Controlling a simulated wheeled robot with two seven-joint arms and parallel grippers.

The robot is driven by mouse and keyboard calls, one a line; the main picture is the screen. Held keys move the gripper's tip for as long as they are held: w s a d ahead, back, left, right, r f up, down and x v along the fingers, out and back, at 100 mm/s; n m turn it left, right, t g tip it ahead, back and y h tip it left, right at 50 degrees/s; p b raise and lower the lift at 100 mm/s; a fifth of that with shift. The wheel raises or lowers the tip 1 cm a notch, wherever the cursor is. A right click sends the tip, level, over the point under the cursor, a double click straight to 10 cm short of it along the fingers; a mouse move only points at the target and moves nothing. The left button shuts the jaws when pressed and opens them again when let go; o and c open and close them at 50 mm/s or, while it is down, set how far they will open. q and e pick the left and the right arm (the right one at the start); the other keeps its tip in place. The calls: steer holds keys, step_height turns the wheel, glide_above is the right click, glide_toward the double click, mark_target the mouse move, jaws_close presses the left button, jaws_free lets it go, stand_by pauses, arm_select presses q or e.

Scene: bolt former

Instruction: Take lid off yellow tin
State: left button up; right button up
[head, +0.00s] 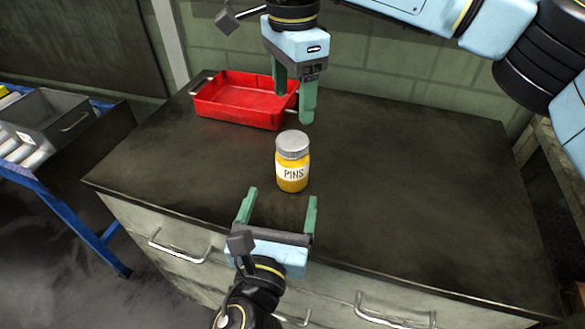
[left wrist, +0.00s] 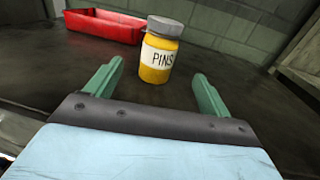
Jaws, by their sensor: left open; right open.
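The yellow tin (head: 291,183), labelled PINS, stands upright on the dark worktop, with its grey lid (head: 292,143) on top. In the left wrist view the tin (left wrist: 155,72) and its lid (left wrist: 165,26) show just beyond the fingertips. My left gripper (head: 282,194) is open, its fingers pointing at the tin from the front edge side, with nothing between them. My right gripper (head: 293,118) is open and empty, pointing down above and behind the tin, near the red tray.
A red tray (head: 232,117) with metal handles sits at the back left of the worktop (head: 420,180). The worktop to the right of the tin is clear. A blue trolley (head: 75,228) with a grey bin (head: 50,120) stands at the left. A block wall is behind.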

mark_target(294, 153)
arm_select(q)
steer(key=shift+w+f, duration=0.2)
steer(key=shift+w, duration=0.15)
arm_select(e)
steer(key=shift+w+f, duration=0.15)
steer(key=shift+f, duration=0.05)
arm_select(q)
steer(key=shift+w+r, duration=0.15)
steer(key=shift+w, duration=0.1)
arm_select(e)
steer(key=shift+r, duration=0.1)
arm_select(q)
steer(key=w, duration=0.4)
steer(key=w+d, duration=0.1)
steer(key=w, duration=0.3)
steer(key=w+d, duration=0.1)
steer(key=w, duration=0.3)
steer(key=shift+d, duration=0.15)
arm_select(e)
steer(key=shift+s, duration=0.2)
